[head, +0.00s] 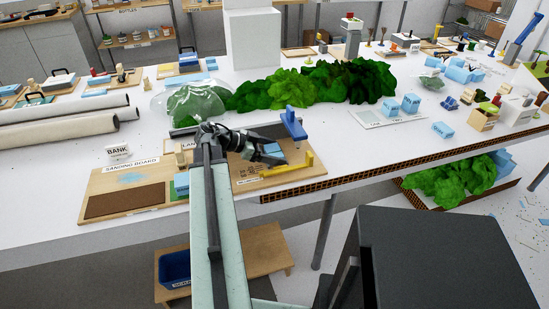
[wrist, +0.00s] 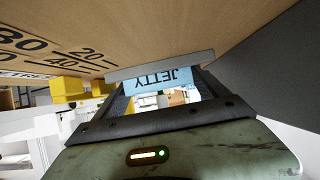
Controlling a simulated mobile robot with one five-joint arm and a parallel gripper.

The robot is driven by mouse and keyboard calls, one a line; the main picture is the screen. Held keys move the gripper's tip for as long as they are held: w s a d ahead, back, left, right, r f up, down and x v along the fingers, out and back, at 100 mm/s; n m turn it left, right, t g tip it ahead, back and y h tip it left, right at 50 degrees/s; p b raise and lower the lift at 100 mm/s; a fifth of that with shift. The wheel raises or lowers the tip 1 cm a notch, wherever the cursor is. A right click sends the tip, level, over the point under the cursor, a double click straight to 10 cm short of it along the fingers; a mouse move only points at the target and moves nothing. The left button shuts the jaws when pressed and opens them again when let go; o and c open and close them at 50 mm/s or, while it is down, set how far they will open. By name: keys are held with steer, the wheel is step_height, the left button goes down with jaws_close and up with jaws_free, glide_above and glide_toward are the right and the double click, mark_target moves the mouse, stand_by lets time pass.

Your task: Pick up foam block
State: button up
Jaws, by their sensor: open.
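A light blue foam block (head: 272,149) is at my gripper (head: 270,158) over the wooden board with the yellow bracket. In the wrist view the blue block (wrist: 168,79) shows an upside-down JETTY label and lies between the two dark fingers of my open gripper (wrist: 164,88). Whether the fingers touch it I cannot tell. My gripper partly hides the block in the head view.
A yellow bracket (head: 290,169) and a blue upright tool (head: 293,124) stand close to my gripper. A sanding board (head: 125,205) lies to the left. Green foliage (head: 300,85) is behind. Other blue blocks (head: 410,104) stand to the right; white tabletop there is partly clear.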

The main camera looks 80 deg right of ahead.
mark_target(274, 150)
steer(key=c, duration=1.1)
steer(key=shift+r, duration=0.1)
step_height(274, 150, up, 10)
steer(key=p, duration=1)
steer(key=shift+r, duration=0.1)
